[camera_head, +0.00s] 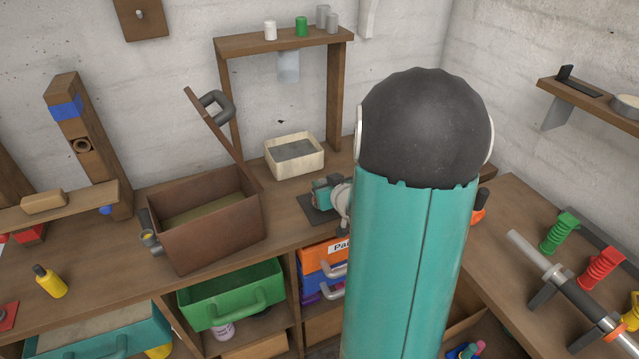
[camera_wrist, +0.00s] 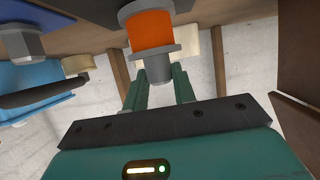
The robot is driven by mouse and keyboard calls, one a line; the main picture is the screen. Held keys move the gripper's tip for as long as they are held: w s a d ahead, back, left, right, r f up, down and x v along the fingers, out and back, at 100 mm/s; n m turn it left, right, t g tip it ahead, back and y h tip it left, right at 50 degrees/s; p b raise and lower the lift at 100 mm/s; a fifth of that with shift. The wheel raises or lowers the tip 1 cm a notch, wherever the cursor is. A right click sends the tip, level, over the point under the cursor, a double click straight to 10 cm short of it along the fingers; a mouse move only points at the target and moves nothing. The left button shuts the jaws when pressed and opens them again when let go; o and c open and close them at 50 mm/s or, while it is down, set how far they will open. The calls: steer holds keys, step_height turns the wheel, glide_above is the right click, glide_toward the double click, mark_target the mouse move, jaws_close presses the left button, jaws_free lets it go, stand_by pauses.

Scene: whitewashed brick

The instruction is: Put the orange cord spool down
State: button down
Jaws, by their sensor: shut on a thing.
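The orange cord spool (camera_wrist: 152,30) shows in the wrist view, with a grey flange and a grey hub end. My gripper (camera_wrist: 160,75) is shut on the spool's grey end, with one teal finger on each side. The spool's far end runs to the top edge of the wrist view. In the head view my arm hides the gripper. An orange piece (camera_head: 480,206) shows just right of the arm; I cannot tell whether it is the same spool.
An open brown box (camera_head: 208,222) and a cream tray (camera_head: 294,157) occupy the back bench.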

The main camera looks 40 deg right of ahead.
steer(key=shift+s+d+f, duration=0.2)
steer(key=shift+s, duration=0.05)
steer(key=shift+s+r, duration=0.1)
steer(key=shift+s, duration=0.1)
steer(key=shift+w+a, duration=0.2)
steer(key=shift+a, duration=0.1)
steer(key=shift+w, duration=0.2)
steer(key=shift+s+d, duration=0.2)
steer(key=shift+s+a, duration=0.1)
steer(key=shift+s, duration=0.05)
steer(key=c, duration=1.5)
jaws_free()
steer(key=shift+w+f, duration=0.2)
steer(key=shift+f, duration=0.05)
steer(key=o, duration=0.4)
steer(key=shift+c, duration=0.2)
steer(key=shift+s, duration=0.2)
steer(key=shift+w, duration=0.15)
